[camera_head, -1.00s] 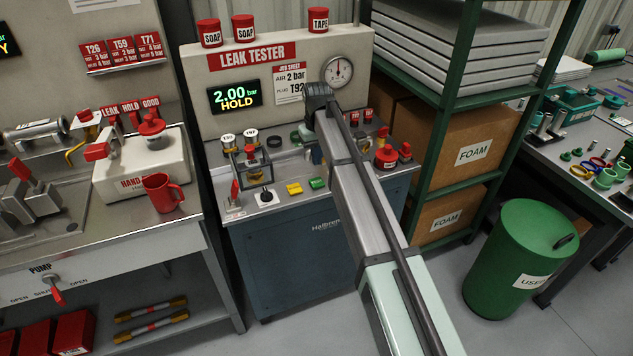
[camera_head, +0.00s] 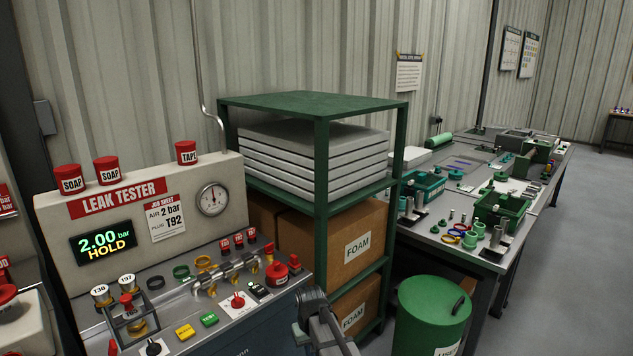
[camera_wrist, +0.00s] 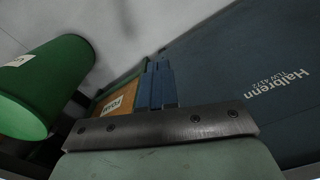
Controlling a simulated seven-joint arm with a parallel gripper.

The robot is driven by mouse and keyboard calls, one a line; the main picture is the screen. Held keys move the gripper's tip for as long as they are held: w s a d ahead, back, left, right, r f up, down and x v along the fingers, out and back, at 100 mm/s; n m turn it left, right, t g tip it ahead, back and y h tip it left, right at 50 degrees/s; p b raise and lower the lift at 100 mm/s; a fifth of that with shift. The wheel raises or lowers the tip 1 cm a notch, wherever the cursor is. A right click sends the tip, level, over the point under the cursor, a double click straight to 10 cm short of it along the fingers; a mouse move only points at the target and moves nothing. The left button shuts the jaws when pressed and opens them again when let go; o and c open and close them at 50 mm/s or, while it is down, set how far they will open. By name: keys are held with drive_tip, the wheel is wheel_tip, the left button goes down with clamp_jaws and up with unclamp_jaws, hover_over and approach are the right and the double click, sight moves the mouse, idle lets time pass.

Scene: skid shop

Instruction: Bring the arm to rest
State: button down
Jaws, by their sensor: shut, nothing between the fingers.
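My gripper (camera_wrist: 160,72) shows in the wrist view as narrow blue fingers held together, shut and empty. Beyond the fingers are the dark blue front of the leak tester cabinet (camera_wrist: 235,75) and a green bin (camera_wrist: 45,85). In the head view part of my arm (camera_head: 322,325) shows at the bottom, in front of the tester's right end. The gripper itself is hidden or out of frame there.
The leak tester (camera_head: 130,215) reads 2.00 bar HOLD. Right of it stand a green rack (camera_head: 321,165) with foam boxes (camera_head: 345,225), a green bin (camera_head: 435,305) and a workbench (camera_head: 470,255) with parts. Grey floor (camera_head: 575,230) is open at the right.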

drive_tip(key=s+d+f+m, duration=0.2)
drive_tip(key=s+d+f, duration=0.4)
drive_tip(key=d, duration=0.4)
drive_tip(key=s+d+f+m, duration=0.2)
drive_tip(key=s+d+f, duration=0.2)
drive_tip(key=s+d, duration=0.5)
drive_tip(key=s+f+g, duration=0.3)
drive_tip(key=s+f, duration=0.7)
drive_tip(key=s, duration=0.4)
drive_tip(key=s+f+g, duration=0.3)
drive_tip(key=s+f, duration=0.6)
drive_tip(key=s, duration=0.6)
drive_tip(key=shift+f+g, duration=0.35)
drive_tip(key=shift+g, duration=0.05)
